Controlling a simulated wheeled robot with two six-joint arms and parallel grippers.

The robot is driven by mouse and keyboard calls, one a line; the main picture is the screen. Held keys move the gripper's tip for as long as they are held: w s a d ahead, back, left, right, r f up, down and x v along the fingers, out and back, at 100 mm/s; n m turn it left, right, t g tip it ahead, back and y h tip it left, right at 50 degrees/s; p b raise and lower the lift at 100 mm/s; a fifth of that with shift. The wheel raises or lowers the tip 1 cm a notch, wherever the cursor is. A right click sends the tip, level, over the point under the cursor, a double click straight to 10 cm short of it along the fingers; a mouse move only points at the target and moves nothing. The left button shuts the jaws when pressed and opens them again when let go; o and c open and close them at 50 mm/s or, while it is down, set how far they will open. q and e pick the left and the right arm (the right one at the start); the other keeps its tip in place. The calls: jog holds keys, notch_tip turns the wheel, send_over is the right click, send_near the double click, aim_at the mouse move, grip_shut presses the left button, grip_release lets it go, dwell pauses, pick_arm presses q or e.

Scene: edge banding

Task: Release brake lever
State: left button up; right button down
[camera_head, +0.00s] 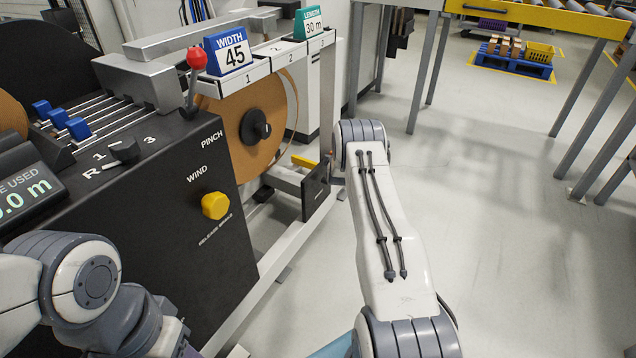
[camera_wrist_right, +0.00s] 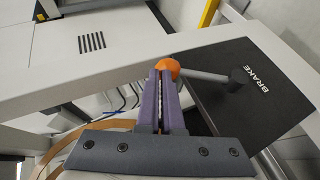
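The brake lever shows in the right wrist view as a grey rod (camera_wrist_right: 205,75) with an orange ball knob (camera_wrist_right: 168,67), rising from a pivot on a black panel (camera_wrist_right: 245,95) marked BRAKE. My right gripper (camera_wrist_right: 163,76) has its purple fingers close together, with only a thin gap between them. Their tips are right at the knob; I cannot tell whether they touch it. In the head view my right arm hides that gripper and the lever.
The black machine console (camera_head: 130,215) fills the left, with a red-knobbed lever (camera_head: 197,60), a yellow WIND knob (camera_head: 215,205) and a selector (camera_head: 125,150). A brown reel (camera_head: 235,140) sits behind it. The floor (camera_head: 500,210) at right is clear up to a yellow-framed conveyor (camera_head: 540,17).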

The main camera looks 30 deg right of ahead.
jog(key=shift+d+r, duration=0.2)
jog(key=d+r+p+v, duration=0.1)
jog(key=r+p+v, duration=0.1)
jog(key=p+v, duration=0.5)
jog(key=v, duration=0.6)
jog(key=shift+a+r, duration=0.25)
jog(key=shift+r, duration=0.05)
